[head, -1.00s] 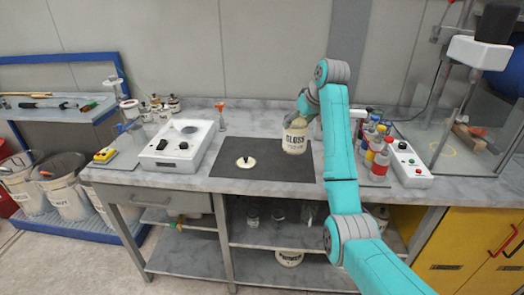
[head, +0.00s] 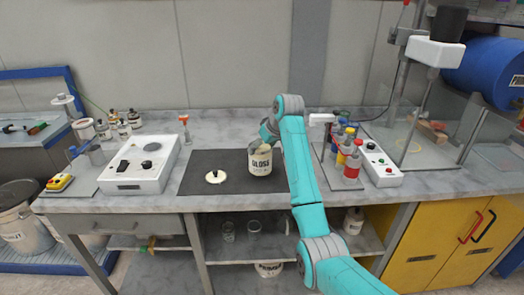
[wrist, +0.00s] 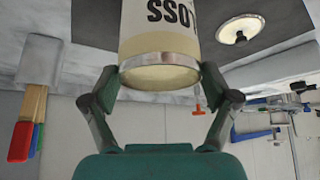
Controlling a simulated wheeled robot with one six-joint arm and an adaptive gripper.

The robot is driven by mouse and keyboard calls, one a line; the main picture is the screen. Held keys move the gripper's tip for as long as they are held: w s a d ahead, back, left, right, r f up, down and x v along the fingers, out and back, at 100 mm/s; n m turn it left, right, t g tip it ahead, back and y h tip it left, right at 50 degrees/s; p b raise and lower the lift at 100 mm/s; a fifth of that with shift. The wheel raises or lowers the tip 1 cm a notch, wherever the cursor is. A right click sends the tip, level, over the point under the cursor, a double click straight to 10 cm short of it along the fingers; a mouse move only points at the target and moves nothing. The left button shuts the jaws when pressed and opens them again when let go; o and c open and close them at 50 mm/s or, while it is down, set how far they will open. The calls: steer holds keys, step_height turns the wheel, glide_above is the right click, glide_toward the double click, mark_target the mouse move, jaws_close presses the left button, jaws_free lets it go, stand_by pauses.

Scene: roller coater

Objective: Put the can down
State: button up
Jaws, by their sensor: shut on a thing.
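The can (head: 260,163), cream and labelled GLOSS, is upright over the right part of the black mat (head: 200,160) on the bench. My gripper (head: 268,136) is shut on it near its rim, from the back right. In the wrist view the can (wrist: 165,28) is between the two fingers of my gripper (wrist: 160,85), with its metal rim and pale top facing me. I cannot tell whether its base touches the mat. A round cream lid with a dark knob (head: 216,177) lies on the mat left of the can; the lid also shows in the wrist view (wrist: 240,28).
A white balance-like device (head: 140,165) stands left of the mat. A rack of coloured-top bottles (head: 345,160) and a white control box (head: 381,165) stand to the right. A small orange-topped item (head: 184,125) is behind the mat. The mat's front left is clear.

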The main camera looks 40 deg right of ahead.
steer(key=shift+f, duration=0.7)
steer(key=o, duration=1.6)
steer(key=shift+f, duration=0.1)
steer(key=v, duration=1.2)
steer(key=shift+s, duration=0.1)
